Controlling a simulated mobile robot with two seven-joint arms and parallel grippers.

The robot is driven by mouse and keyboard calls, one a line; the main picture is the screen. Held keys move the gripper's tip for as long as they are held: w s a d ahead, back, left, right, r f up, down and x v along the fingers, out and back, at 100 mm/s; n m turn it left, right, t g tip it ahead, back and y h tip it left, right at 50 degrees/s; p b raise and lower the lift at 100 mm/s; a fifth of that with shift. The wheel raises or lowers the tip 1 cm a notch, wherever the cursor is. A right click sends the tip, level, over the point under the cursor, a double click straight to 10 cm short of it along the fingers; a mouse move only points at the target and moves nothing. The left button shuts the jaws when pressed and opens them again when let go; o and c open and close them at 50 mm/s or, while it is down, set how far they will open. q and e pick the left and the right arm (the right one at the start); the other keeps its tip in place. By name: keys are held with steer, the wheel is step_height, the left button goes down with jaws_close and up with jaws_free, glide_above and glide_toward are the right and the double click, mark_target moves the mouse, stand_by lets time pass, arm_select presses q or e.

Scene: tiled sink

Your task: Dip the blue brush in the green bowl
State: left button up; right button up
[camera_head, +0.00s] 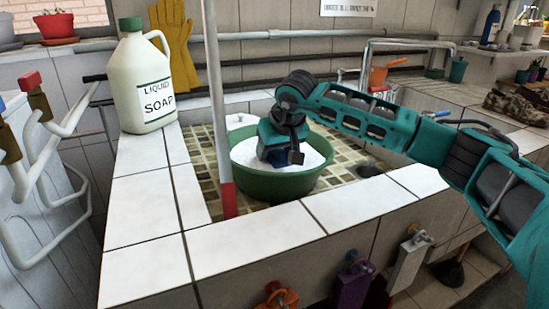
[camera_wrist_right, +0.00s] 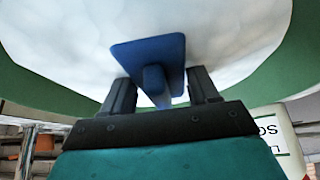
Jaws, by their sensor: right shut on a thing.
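The green bowl (camera_head: 285,186) stands in the tiled sink and is full of white foam (camera_head: 310,156). My right gripper (camera_head: 281,150) is over the bowl, pointing down. It is shut on the blue brush (camera_head: 277,161), whose blue part shows low at the foam. In the right wrist view the blue brush (camera_wrist_right: 150,58) lies between the two fingers (camera_wrist_right: 162,88), against the white foam, with the green bowl's wall (camera_wrist_right: 40,82) around it. Whether the bristles touch the foam is hidden. My left gripper is not in view.
A white liquid soap jug (camera_head: 143,85) stands on the sink's left rim. A white pole with a red end (camera_head: 226,190) rises left of the bowl. Yellow gloves (camera_head: 173,45) hang behind. An orange item (camera_head: 380,75) is at the back right, near a metal faucet (camera_head: 368,50).

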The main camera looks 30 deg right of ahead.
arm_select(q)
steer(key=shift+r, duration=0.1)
arm_select(e)
steer(key=shift+r, duration=0.1)
step_height(320, 180, up, 2)
steer(key=shift+r+p, duration=0.1)
steer(key=shift+p, duration=0.85)
step_height(320, 180, up, 2)
steer(key=shift+r+p, duration=0.1)
steer(key=shift+p, duration=0.85)
step_height(320, 180, up, 2)
steer(key=shift+r+p, duration=0.1)
steer(key=shift+p, duration=0.85)
step_height(320, 180, up, 2)
steer(key=shift+r+p, duration=0.1)
steer(key=shift+p, duration=0.85)
steer(key=shift+r+p, duration=0.95)
steer(key=shift+r, duration=0.2)
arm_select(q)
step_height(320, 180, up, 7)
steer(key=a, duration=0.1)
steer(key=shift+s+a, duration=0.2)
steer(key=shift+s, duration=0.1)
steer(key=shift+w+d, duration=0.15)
